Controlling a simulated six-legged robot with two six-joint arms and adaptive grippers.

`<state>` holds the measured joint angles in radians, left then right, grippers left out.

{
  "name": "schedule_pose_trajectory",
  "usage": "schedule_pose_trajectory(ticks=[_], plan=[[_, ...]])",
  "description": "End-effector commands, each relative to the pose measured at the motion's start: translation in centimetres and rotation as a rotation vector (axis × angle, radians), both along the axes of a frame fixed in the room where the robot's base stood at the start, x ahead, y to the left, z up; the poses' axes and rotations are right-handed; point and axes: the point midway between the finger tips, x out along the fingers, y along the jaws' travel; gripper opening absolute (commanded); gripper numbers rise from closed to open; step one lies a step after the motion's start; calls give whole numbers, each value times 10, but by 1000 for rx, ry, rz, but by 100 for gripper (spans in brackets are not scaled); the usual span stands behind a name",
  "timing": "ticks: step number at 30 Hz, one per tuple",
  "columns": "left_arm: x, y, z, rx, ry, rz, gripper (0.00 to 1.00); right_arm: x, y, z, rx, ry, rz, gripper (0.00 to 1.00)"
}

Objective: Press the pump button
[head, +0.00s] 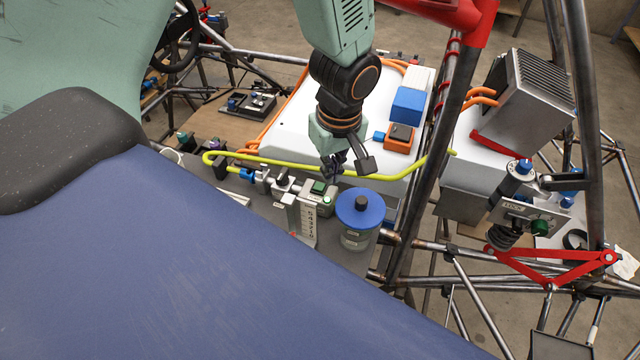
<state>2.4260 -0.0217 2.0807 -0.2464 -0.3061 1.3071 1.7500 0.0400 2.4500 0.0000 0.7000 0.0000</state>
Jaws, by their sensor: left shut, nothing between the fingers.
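A small grey unit with a green button (318,187) on top stands on the grey shelf of the chassis, beside a clear jar. The green button looks like the pump button, but I cannot read any label on it. My left gripper (333,172) points down from the top of the head view. Its fingers are shut and empty, just behind and slightly right of the green button. I cannot tell whether the fingertips touch anything. My right gripper is out of view.
A clear jar with a blue lid (360,208) stands right of the button. A yellow hose (400,176) runs close behind the gripper. A white scale-marked gauge (306,222) stands in front. A dark tube (440,130) rises to the right. A white panel (285,125) lies behind.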

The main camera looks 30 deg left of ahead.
Motion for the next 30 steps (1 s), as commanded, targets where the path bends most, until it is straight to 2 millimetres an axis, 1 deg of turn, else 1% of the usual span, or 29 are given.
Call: schedule_pose_trajectory(ticks=[1, 6, 9, 12, 17, 30], plan=[[0, -1, 11, 1, -4, 1, 0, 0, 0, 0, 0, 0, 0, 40], [-1, -5, 39, 1, -3, -1, 0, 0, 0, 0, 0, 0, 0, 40], [-2, -6, 50, 2, -1, -1, 0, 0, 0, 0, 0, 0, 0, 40], [-2, -7, 57, 1, 0, 0, 0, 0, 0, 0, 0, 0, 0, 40], [-3, -7, 61, 1, 0, -1, 0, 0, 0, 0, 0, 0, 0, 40], [-2, -7, 61, 2, 0, -1, 0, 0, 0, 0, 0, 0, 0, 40]])
